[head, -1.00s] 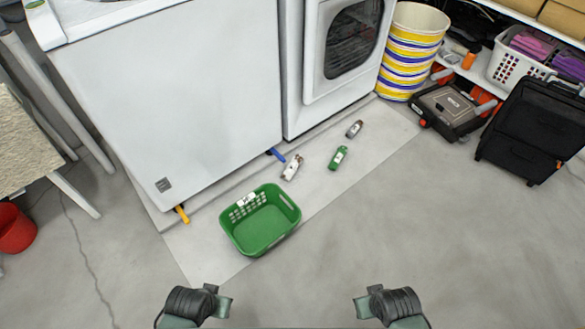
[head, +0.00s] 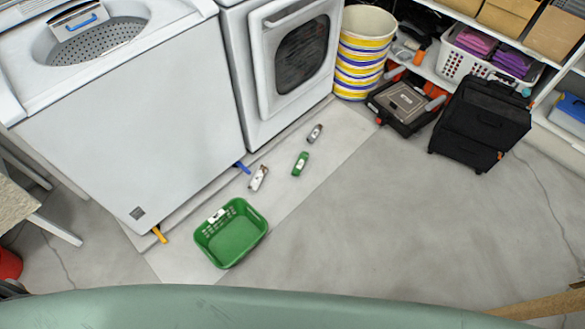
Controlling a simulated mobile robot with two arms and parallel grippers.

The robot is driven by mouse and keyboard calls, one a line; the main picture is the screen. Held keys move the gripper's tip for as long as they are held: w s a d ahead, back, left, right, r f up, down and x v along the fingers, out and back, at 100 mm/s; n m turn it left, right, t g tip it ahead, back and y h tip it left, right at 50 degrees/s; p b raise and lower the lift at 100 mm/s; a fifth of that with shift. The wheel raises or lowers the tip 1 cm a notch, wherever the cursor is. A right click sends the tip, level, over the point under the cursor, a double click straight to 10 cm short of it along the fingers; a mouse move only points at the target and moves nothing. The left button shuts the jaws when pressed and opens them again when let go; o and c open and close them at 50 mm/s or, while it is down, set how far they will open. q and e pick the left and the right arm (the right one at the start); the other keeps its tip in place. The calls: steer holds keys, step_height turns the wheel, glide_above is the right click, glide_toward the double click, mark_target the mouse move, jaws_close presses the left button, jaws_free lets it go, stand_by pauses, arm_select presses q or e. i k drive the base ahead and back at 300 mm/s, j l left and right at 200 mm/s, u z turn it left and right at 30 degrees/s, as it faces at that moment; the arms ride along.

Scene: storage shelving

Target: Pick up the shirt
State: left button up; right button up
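I cannot make out a shirt for certain. Folded pink cloth (head: 474,42) and folded purple cloth (head: 511,62) lie in a white perforated basket (head: 456,65) on the shelf at the upper right; I cannot tell whether either is a shirt. The green basket (head: 231,232) on the floor looks empty. Neither of my grippers shows in the head view now. A wide pale green surface fills the bottom edge and hides what is below it.
A top-load washer (head: 130,120) with its drum showing and a front-load dryer (head: 290,50) stand at the back. Several bottles, one green (head: 300,164), lie on the floor. A striped bin (head: 364,50), a toolbox (head: 404,101) and a black case (head: 482,120) stand right. The lower-right floor is mostly clear.

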mark_target(254, 185)
steer(key=i+l+z, duration=0.55)
steer(key=i+z, duration=0.2)
steer(key=z, duration=0.15)
steer(key=i+u, duration=0.35)
steer(key=i+l+u, duration=0.15)
steer(key=i+u, duration=0.25)
steer(key=k, duration=0.1)
